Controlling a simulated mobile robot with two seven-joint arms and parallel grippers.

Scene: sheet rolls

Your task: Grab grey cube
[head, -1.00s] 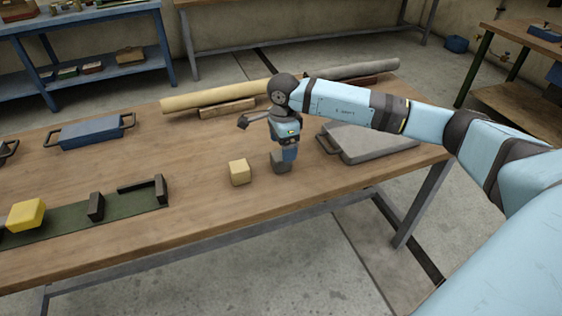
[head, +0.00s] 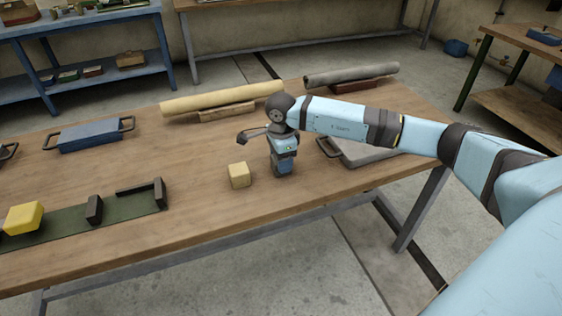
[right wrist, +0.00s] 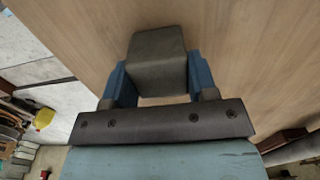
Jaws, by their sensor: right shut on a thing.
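My right gripper (head: 284,168) points down at the table, right of the pale yellow cube. In the right wrist view, its two blue fingers are shut on the grey cube (right wrist: 157,60), one on each side. In the head view the gripper mostly hides the grey cube. I cannot clearly tell whether the cube still touches the wooden table (head: 215,225). My left gripper is not in view.
A pale yellow cube (head: 239,175) stands close left of the gripper. A green mat (head: 60,232) holds a yellow block (head: 24,217) and dark brackets.

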